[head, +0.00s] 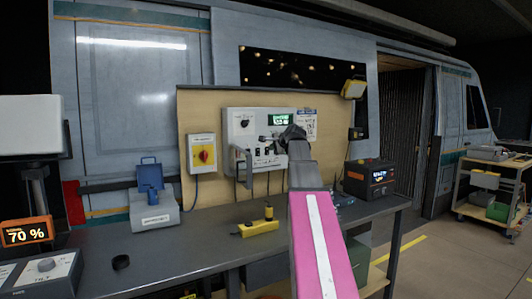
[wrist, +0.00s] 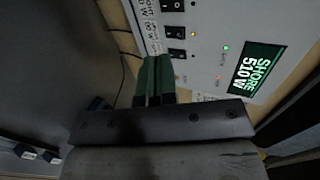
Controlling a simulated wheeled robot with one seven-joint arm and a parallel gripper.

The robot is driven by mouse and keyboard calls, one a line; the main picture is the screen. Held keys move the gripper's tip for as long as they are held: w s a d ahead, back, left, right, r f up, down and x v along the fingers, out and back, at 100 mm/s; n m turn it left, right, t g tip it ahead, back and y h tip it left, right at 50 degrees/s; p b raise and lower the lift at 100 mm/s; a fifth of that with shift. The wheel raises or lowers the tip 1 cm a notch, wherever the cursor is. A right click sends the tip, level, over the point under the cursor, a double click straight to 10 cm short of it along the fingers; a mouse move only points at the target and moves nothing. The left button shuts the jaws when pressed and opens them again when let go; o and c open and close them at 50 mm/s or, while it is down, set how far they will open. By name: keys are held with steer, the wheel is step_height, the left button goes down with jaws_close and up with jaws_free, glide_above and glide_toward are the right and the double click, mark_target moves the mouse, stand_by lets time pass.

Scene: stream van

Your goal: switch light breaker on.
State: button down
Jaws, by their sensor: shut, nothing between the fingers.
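A light grey power panel (head: 236,150) is mounted on the wooden board, with a dial, a small green screen and a row of dark rocker switches. In the wrist view, black rocker switches (wrist: 175,31) run up the panel beside small printed labels. I cannot read which one is the light breaker or tell its position. The screen (wrist: 257,68) reads SHORE 510 W. My gripper (wrist: 155,68) is shut and empty, its greenish fingertips just below the lowest visible switch. I cannot tell whether they touch the panel. In the head view my gripper covers part of the panel.
A yellow box with a red rotary switch (head: 204,155) is left of the panel. On the dark bench (head: 190,235) are a grey-blue device (head: 152,212), a yellow tool (head: 258,228) and a black-orange power unit (head: 369,178).

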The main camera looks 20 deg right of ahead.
mark_target(259, 155)
steer(key=shift+s+f, duration=0.15)
steer(key=shift+f, duration=0.4)
steer(key=x, duration=0.9)
steer(key=r+x, duration=0.1)
steer(key=x, duration=0.4)
steer(key=shift+w, duration=0.2)
steer(key=shift+w, duration=0.25)
